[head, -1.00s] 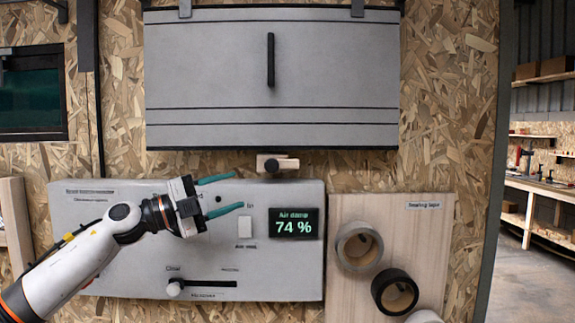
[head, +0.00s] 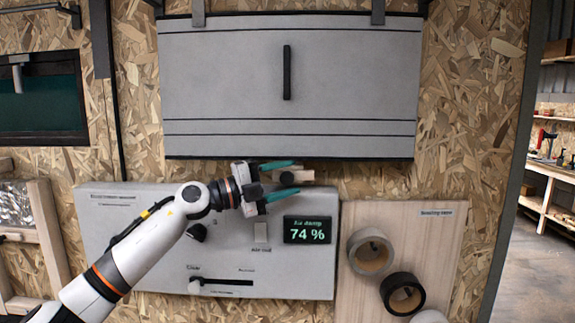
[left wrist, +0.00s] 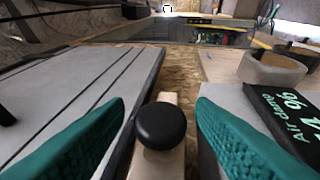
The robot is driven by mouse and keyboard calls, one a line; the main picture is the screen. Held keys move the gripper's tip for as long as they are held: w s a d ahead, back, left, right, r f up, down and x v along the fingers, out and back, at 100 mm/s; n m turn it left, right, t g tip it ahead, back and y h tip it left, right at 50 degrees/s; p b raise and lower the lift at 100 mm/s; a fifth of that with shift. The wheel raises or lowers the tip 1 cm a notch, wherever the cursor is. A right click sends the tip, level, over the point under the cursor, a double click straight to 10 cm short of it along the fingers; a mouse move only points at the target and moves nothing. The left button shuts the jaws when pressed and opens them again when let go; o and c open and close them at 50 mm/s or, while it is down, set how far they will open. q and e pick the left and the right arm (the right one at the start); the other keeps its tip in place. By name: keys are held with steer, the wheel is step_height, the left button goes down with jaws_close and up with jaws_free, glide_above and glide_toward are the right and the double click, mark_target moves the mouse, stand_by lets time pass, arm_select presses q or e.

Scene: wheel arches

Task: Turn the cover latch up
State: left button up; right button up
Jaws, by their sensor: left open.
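The cover latch (head: 304,176) is a short pale wooden bar with a round black knob (head: 288,178), lying level just below the grey cover's bottom edge (head: 290,157). The cover (head: 220,80) is down and has a black upright handle (head: 287,72). My left gripper (head: 292,178) is open, its teal fingers above and below the knob. In the left wrist view, the knob (left wrist: 161,126) and bar (left wrist: 167,97) sit between the two open fingers (left wrist: 160,125), with a gap on each side. My right gripper is not in view.
Below the latch is a grey control panel (head: 140,240) with a display (head: 307,229) reading 74 % and a slider (head: 195,286). To its right, a wooden board (head: 440,240) carries tape rolls (head: 370,250). Bare chipboard (head: 465,130) lies right of the cover.

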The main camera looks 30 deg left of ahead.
arm_select(q)
steer(key=shift+w+d, duration=0.25)
steer(key=shift+w, duration=0.15)
steer(key=c, duration=0.9)
steer(key=shift+c, duration=0.3)
